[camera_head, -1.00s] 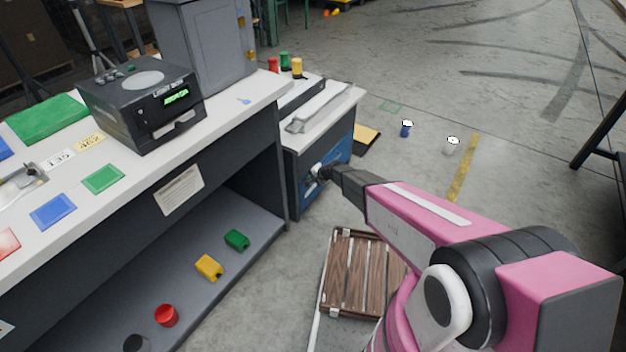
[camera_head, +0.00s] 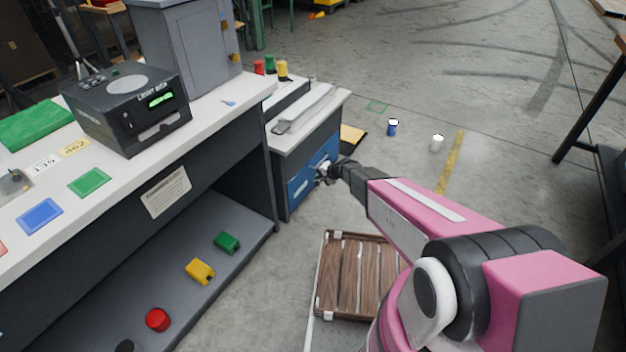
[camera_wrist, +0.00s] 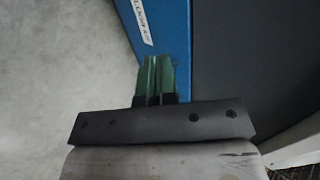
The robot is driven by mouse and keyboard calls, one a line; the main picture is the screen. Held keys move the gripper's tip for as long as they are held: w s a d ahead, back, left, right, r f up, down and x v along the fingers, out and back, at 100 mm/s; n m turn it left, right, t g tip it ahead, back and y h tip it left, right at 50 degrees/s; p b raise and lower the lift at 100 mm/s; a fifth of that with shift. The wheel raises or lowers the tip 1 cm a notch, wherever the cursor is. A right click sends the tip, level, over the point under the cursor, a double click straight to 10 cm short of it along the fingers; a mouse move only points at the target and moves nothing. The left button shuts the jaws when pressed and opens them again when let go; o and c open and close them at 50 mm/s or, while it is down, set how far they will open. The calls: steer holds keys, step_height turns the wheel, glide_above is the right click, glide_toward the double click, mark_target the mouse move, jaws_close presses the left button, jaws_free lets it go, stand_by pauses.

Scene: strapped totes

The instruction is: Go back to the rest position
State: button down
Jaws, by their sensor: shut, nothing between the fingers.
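My gripper (camera_head: 322,171) is at the end of my pink arm, in front of the blue drawer front (camera_head: 301,188) of the small cabinet beside the workbench. In the wrist view my gripper (camera_wrist: 154,76) shows two green fingers side by side, shut with nothing between them. The blue panel (camera_wrist: 168,30) with a white label lies just beyond the fingertips there. I cannot tell whether the fingertips touch it.
The workbench (camera_head: 215,110) with a black box device (camera_head: 125,108) fills the left. Blue (camera_head: 392,128) and white (camera_head: 437,143) cans stand on the floor. A dark-legged table (camera_head: 590,115) is at right.

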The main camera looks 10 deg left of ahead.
steer(key=s+d+r+n+g+h, duration=0.1)
steer(key=s+d+r+h, duration=0.2)
steer(key=s+d+r, duration=0.3)
steer(key=s+d+r+n+g+h, duration=0.1)
steer(key=s+d+r, duration=0.6)
steer(key=d, duration=0.8)
steer(key=s+d+r+n+g+h, duration=0.1)
steer(key=s+d+r+n+h, duration=0.1)
steer(key=s+d+r+h, duration=0.2)
steer(key=s+d+r, duration=0.3)
steer(key=d+r, duration=0.3)
steer(key=d, duration=0.1)
steer(key=shift+s+n+g+h, duration=0.15)
steer(key=shift+n+g+h, duration=0.15)
steer(key=shift+r, duration=0.1)
